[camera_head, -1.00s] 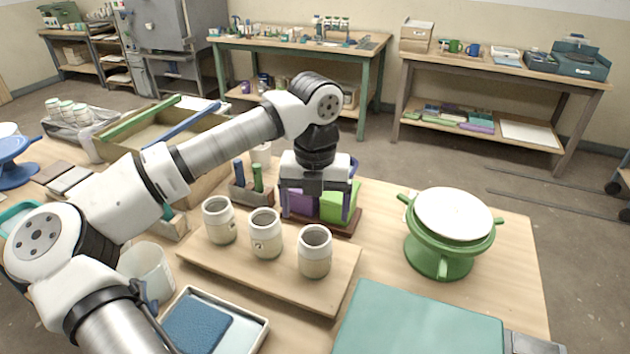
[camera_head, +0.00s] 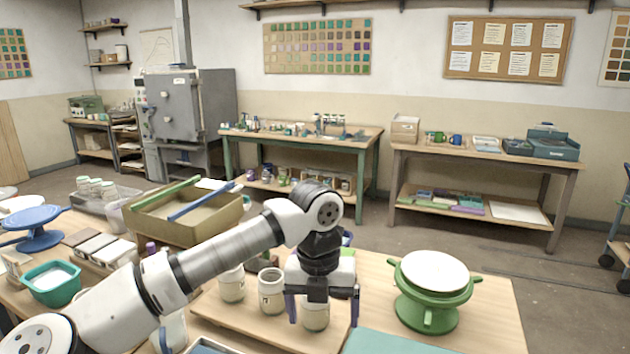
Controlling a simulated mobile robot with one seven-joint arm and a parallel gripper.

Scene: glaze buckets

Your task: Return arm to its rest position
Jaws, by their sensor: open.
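My gripper (camera_head: 322,308) hangs from my bent arm near the middle of the picture. Its two fingers point down, spread apart, with nothing held. In this view it overlaps the rightmost of three pale jars (camera_head: 316,316), whose body shows between the fingers. I cannot tell the gap in depth between gripper and jar. The middle jar (camera_head: 271,292) and the left jar (camera_head: 232,287) stand upright to the left of the gripper. My arm reaches in from the lower left, elbow raised.
A green stand with a white round top (camera_head: 434,272) is right of the gripper. A board box (camera_head: 188,222) with green and blue bars lies behind my arm. A teal tub (camera_head: 52,284) and a blue turntable (camera_head: 36,230) are at left. Bare tabletop shows right of the green stand.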

